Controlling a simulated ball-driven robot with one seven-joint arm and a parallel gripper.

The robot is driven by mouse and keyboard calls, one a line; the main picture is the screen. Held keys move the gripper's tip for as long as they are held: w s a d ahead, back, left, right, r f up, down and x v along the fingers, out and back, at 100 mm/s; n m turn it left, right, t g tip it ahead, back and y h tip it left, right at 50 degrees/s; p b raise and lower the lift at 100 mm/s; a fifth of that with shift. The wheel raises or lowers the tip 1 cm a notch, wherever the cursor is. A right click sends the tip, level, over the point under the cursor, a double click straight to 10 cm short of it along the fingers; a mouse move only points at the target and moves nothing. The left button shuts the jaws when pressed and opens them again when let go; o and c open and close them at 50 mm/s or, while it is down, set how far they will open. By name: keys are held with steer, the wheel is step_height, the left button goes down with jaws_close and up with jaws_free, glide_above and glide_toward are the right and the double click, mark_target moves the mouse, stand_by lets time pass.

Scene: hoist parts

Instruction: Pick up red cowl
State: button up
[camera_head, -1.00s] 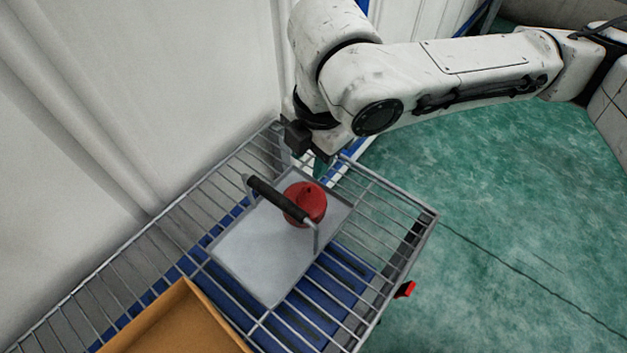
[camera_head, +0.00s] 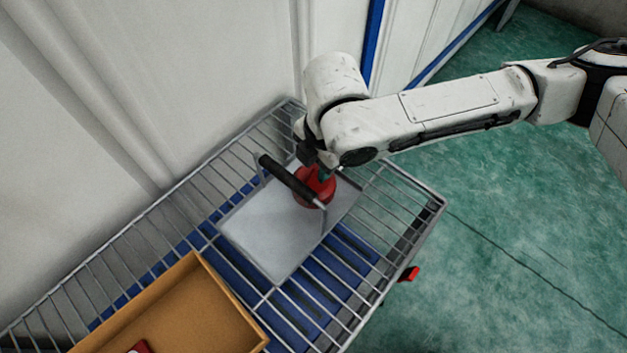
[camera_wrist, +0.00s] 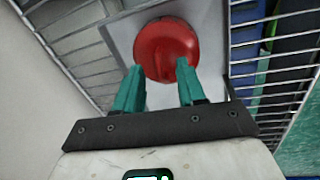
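The red cowl (camera_head: 314,188) is a round red piece on a light grey tray (camera_head: 266,236) with a black bar handle (camera_head: 288,178). The handle passes across the cowl in the head view. In the wrist view the cowl (camera_wrist: 166,50) lies just beyond the fingertips. My gripper (camera_wrist: 158,76) has teal fingers set apart, with the tips at the cowl's near edge. Whether they touch it I cannot tell. In the head view my gripper (camera_head: 324,172) is over the cowl's far side, its fingers partly hidden.
The tray rests on a wire rack shelf (camera_head: 395,200) against a pale wall. An orange-brown box (camera_head: 190,310) stands at the front left, with a red item (camera_head: 140,348) in it. Blue material lies under the wires. Green floor is open at the right.

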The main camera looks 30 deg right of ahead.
steer(key=shift+c, duration=0.2)
jaws_close()
steer(key=shift+s, duration=0.1)
stand_by(1.0)
